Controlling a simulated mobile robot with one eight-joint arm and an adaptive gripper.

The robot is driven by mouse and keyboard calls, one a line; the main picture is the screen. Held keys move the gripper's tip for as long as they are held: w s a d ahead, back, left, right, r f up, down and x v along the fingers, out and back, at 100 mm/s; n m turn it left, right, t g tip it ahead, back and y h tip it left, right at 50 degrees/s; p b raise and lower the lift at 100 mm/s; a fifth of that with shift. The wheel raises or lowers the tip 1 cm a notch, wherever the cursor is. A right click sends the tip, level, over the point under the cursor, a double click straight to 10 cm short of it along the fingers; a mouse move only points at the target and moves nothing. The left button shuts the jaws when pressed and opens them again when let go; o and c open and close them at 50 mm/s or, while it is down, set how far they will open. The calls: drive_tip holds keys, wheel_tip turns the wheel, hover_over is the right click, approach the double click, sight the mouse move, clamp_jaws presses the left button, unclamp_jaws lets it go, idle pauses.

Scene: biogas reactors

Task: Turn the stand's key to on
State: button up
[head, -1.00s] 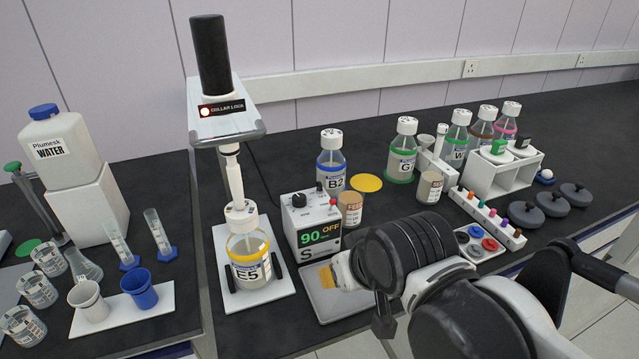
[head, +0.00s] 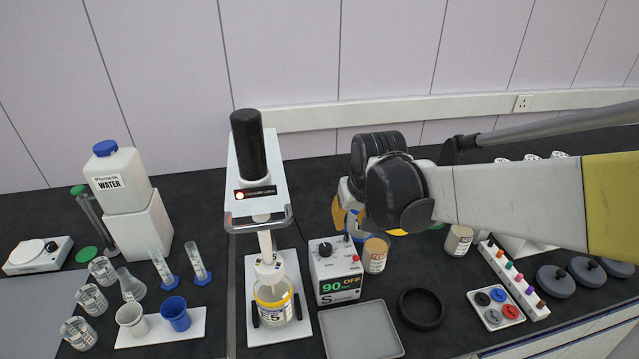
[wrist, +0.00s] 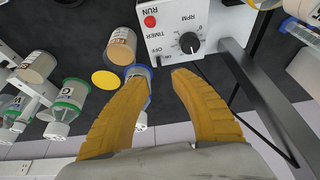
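The white control box (head: 336,268) stands right of the stirrer stand (head: 272,300). Its display reads 90 OFF above an S label, and a dark knob sits on its top. In the wrist view the box (wrist: 180,30) shows a red RUN button (wrist: 150,21), a black RPM knob (wrist: 189,42) and ON/OFF lettering. In the head view the gripper (head: 347,222) is above and behind the box, partly hidden by my arm.
A brown-labelled jar (head: 375,256) stands close right of the box, and a blue-capped bottle (wrist: 138,75) is near the left finger. The stand's rail and a cable run beside the box. A grey tray (head: 362,330) in front is empty.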

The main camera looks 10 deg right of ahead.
sight(346, 233)
drive_tip(key=b+x, duration=0.2)
drive_tip(key=x, duration=0.5)
drive_tip(key=shift+w+f, duration=0.15)
drive_tip(key=shift+f, duration=0.1)
clamp_jaws()
